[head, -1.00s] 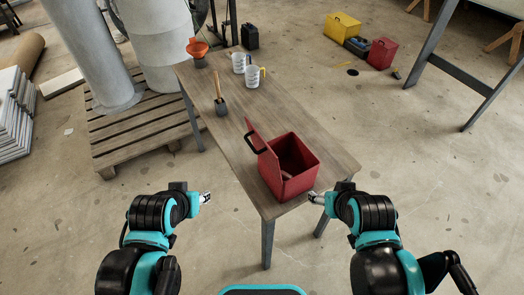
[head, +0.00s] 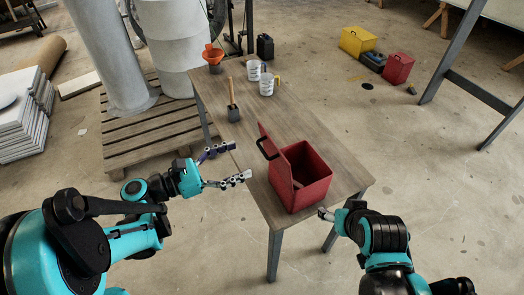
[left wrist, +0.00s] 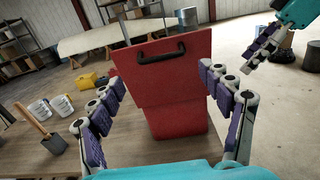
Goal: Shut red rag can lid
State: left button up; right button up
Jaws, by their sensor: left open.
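The red rag can (head: 312,183) stands on the near end of the wooden table. Its lid (head: 269,147) is up, roughly upright at the can's left side, with a black handle on its outer face. My left gripper (head: 238,161) is open and empty, left of the lid and apart from it. In the left wrist view the lid (left wrist: 165,84) and its black handle (left wrist: 161,52) show between the open fingers (left wrist: 165,102), further off. My right gripper (head: 324,214) is at the table's near right edge, close to the can; its fingers are too small to judge in the head view.
A brush with a wooden handle (head: 232,103), two white measuring cups (head: 266,86) and an orange funnel (head: 213,57) stand further back on the table (head: 304,122). A pallet with drums is at the left.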

aim_at(262, 149)
pick_arm(q)
jog(key=b+x, duration=0.1)
jog(key=x, duration=0.6)
jog(key=shift+w+d+r, duration=0.15)
jog(key=shift+d, duration=0.2)
pick_arm(e)
jog(key=shift+f, duration=0.75)
